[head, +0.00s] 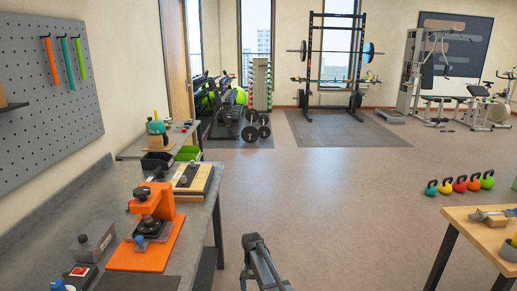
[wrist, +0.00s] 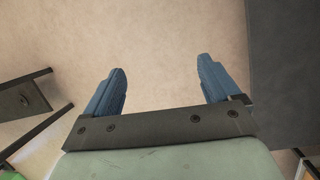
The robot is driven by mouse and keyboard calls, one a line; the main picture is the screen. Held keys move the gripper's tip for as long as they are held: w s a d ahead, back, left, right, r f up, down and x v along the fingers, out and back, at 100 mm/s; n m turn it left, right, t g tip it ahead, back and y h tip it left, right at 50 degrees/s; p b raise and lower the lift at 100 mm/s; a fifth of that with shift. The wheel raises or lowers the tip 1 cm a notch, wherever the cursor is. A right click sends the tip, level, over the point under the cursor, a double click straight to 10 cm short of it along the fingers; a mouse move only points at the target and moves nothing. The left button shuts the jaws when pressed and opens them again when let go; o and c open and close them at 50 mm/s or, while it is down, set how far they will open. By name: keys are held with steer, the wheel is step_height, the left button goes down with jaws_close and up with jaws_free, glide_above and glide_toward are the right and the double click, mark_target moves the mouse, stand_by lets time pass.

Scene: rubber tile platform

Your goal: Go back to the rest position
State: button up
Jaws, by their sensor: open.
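My gripper (wrist: 160,82) shows in the wrist view with its two blue fingers spread wide apart and nothing between them. Beyond the fingers is a plain beige surface. In the head view part of my arm shows at the bottom centre, over the open floor between the left workbench and the right table. I cannot make out the fingertips there. It touches nothing that I can see.
A grey workbench (head: 130,190) on the left holds an orange press (head: 155,205), a grey box (head: 93,243) and a board with a tool (head: 187,178). A wooden table (head: 470,230) stands at the right. Several kettlebells (head: 459,184) sit on the floor. The middle floor is clear.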

steer(key=s+d+f+g, duration=0.1)
steer(key=s+d+f, duration=0.6)
steer(key=s, duration=0.5)
steer(key=s+d+f+g, duration=0.1)
steer(key=s+d+f, duration=0.4)
steer(key=s+f, duration=0.55)
steer(key=s+d+f, duration=0.2)
steer(key=s+d, duration=0.1)
steer(key=s, duration=1)
steer(key=s+d+f+n+g, duration=0.1)
steer(key=s+d, duration=0.2)
steer(key=s, duration=1.1)
steer(key=shift+f+n+g+y, duration=0.3)
steer(key=shift+f+y, duration=0.1)
steer(key=shift+d, duration=0.1)
